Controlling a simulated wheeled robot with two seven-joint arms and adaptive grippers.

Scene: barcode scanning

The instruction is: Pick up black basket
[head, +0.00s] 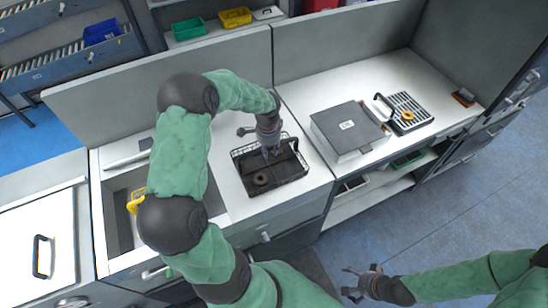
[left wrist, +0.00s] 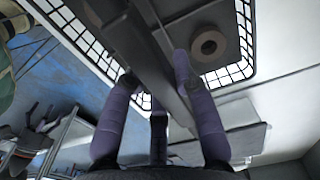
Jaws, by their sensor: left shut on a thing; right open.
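The black basket (head: 292,176) stands on the white counter right of the sink, with wire-mesh sides and a dark bar across its top. A brown ring-shaped thing (head: 262,179) lies inside; it also shows in the left wrist view (left wrist: 208,46). My left gripper (head: 271,152) reaches down over the basket. In the left wrist view its purple fingers (left wrist: 150,85) are on both sides of the dark bar, closed on it. My right gripper (head: 362,283) is open and empty, low at the front, well away from the basket.
A grey box (head: 347,128) stands to the right of the basket, and a slotted rack (head: 408,113) with an orange ring is beyond it. The sink (head: 118,215), with a yellow thing (head: 136,200), is at left. Panels rise behind the counter.

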